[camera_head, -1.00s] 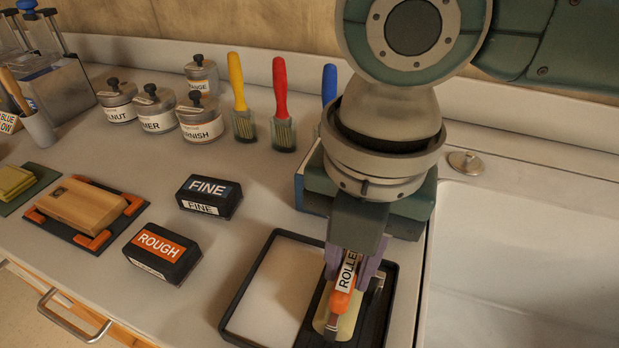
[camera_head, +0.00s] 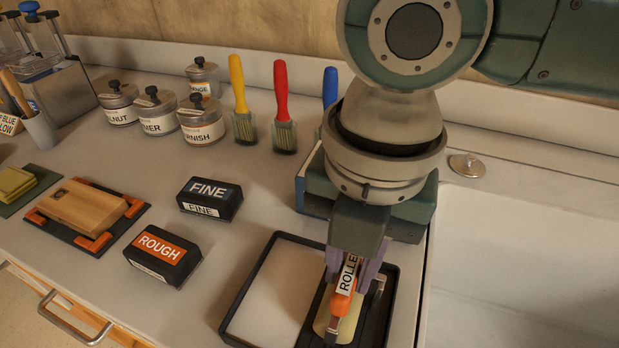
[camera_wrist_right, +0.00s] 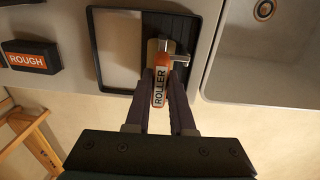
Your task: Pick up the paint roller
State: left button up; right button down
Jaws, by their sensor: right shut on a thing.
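The paint roller (camera_head: 345,283) has an orange handle with a white ROLLER label and a pale yellow roller head. It is at the black-rimmed tray (camera_head: 233,303), over the tray's right, dark part. My right gripper (camera_head: 357,270) comes down from above and is shut on the handle. In the right wrist view, its two fingers (camera_wrist_right: 161,92) lie on either side of the handle of the roller (camera_wrist_right: 160,86). I cannot tell whether the roller head touches the tray. My left gripper is not in view.
A sink (camera_head: 530,270) lies to the right of the tray. The FINE block (camera_head: 210,198) and ROUGH block (camera_head: 162,254) lie to its left. Three brushes, with a red one (camera_head: 283,110) in the middle, stand behind. Several labelled tins (camera_head: 201,120) stand at the back left.

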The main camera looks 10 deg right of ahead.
jog(key=shift+r, duration=0.1)
notch_tip(320, 180, up, 20)
jog(key=p, duration=0.2)
jog(key=c, duration=1.3)
grip_release()
grip_shut()
